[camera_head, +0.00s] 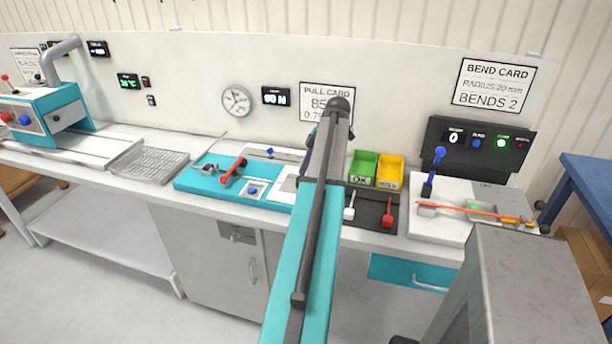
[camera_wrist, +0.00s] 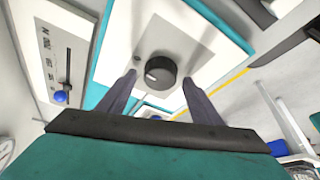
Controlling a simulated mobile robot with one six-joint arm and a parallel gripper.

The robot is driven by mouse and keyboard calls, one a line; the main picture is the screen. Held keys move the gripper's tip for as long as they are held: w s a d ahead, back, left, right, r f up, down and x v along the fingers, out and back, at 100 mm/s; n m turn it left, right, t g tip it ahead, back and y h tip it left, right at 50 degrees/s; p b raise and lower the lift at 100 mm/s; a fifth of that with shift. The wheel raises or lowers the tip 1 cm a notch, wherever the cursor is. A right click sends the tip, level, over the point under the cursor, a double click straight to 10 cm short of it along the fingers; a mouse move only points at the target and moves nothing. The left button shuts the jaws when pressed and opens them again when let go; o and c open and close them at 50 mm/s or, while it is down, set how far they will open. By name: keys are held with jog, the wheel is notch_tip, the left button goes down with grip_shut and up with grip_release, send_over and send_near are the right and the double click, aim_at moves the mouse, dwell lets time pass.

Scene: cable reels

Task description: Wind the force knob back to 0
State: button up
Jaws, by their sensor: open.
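The force knob (camera_wrist: 157,72) is a black round knob with a white mark on its left side. It stands on a white panel (camera_wrist: 205,42) with a teal edge in the wrist view. My gripper (camera_wrist: 158,82) is open, with one dark finger on each side of the knob in the picture. I see gaps beside the knob, and I cannot tell how far the fingertips are from the panel. In the head view my arm hides the knob and most of the gripper. A small wall display (camera_head: 275,96) ends in N; its digits are hard to read.
A scale with a blue slider (camera_wrist: 61,97) lies left of the knob. In the head view, a red-handled clamp (camera_head: 233,170) is left of my arm. Green (camera_head: 363,167) and yellow (camera_head: 390,172) bins and the bend station (camera_head: 445,205) are right.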

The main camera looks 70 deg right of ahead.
jog(key=b+v, duration=0.1)
jog(key=v, duration=1.2)
jog(key=shift+r+b, duration=0.25)
jog(key=shift+b, duration=0.15)
jog(key=shift+s, duration=0.15)
